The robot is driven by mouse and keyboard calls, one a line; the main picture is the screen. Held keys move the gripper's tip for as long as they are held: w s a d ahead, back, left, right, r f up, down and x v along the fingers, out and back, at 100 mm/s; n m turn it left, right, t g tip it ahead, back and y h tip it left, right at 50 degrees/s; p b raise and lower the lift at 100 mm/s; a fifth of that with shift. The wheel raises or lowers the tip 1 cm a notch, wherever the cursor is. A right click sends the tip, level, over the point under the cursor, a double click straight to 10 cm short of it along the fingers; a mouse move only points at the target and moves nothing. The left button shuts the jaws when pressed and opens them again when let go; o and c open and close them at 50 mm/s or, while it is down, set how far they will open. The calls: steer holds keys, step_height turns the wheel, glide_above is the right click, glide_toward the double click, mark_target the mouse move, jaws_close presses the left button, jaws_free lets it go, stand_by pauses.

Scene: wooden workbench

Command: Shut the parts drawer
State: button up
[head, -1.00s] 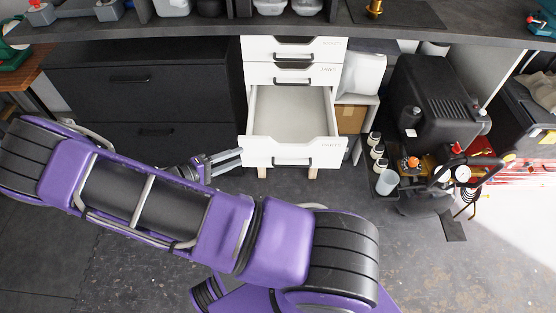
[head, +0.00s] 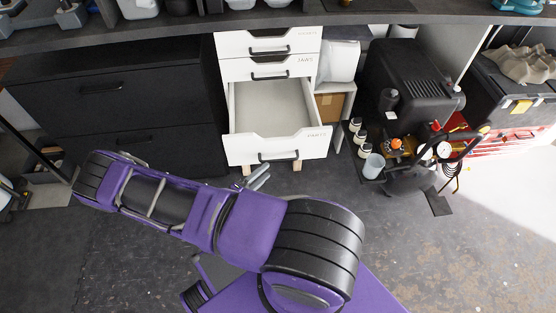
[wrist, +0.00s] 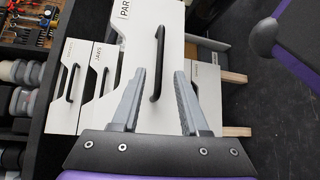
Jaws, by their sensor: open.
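The two grey fingers are apart, one on each side of the handle in the picture, and hold nothing. I cannot tell whether they touch the front. In the head view my gripper's fingertips (head: 259,178) show just below the drawer front, with the rest hidden by my arm.
Two shut white drawers, one marked JAWS (head: 303,62), sit above. A black cabinet (head: 120,105) stands left. A black compressor (head: 408,80), small bottles and a grey cup (head: 373,165) stand right. The dark floor (head: 430,260) in front is mostly clear.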

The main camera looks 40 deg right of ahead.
mark_target(278, 160)
steer(key=x, duration=0.8)
steer(key=shift+w, duration=0.1)
jaws_close()
stand_by(1.2)
